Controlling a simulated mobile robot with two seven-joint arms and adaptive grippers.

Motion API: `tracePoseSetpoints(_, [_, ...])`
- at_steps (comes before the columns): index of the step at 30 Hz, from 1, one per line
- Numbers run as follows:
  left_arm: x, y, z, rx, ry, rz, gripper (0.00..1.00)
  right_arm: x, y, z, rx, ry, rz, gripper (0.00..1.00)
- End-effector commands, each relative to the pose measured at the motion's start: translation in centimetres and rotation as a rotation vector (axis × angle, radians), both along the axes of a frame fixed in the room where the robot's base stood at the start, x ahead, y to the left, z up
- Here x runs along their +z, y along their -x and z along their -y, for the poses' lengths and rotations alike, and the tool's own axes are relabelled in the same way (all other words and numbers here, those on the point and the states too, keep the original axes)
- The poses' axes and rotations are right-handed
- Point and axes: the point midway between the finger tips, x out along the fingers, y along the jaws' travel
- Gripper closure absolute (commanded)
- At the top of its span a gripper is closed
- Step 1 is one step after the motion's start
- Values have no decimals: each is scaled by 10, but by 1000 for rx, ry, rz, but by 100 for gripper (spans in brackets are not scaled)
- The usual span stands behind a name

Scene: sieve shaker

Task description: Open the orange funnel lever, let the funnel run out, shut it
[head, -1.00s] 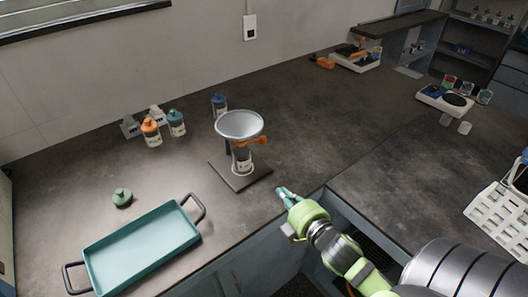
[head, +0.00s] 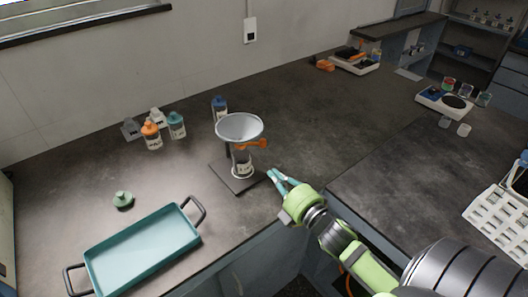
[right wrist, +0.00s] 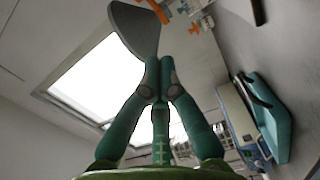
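The grey funnel (head: 239,127) stands on a stand with a dark base plate (head: 226,178). Its orange lever (head: 254,143) sticks out to the right below the cone. A clear container (head: 242,164) stands under the funnel. My right gripper (head: 271,171) is to the right of the base plate, low and apart from the lever. Its teal fingers meet at the tips, with nothing seen between them; they also show in the right wrist view (right wrist: 160,62). There, a grey shape that looks like the funnel (right wrist: 137,28) is beyond the fingertips. My left gripper is out of view.
A teal tray (head: 143,250) with dark handles lies at the front left, near a green lid-like knob (head: 122,200). Several capped bottles, including an orange-capped one (head: 151,137), stand behind. A scale (head: 444,99) is far right.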

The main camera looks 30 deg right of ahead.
Motion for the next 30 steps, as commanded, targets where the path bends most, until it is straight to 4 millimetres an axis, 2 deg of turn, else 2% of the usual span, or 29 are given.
tracePoseSetpoints(3, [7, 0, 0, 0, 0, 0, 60, 3, -25, 0, 0, 0, 3, 100])
tracePoseSetpoints(11, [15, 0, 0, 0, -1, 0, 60, 1, -74, -1, -1, 0, 0, 100])
tracePoseSetpoints(12, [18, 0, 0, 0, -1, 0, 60, 0, -78, 6, -2, 2, -2, 100])
tracePoseSetpoints(19, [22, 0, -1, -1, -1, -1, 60, -3, -95, 23, -1, 0, -2, 100])
tracePoseSetpoints(30, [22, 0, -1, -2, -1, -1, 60, -4, -98, 26, 0, -1, -1, 100])
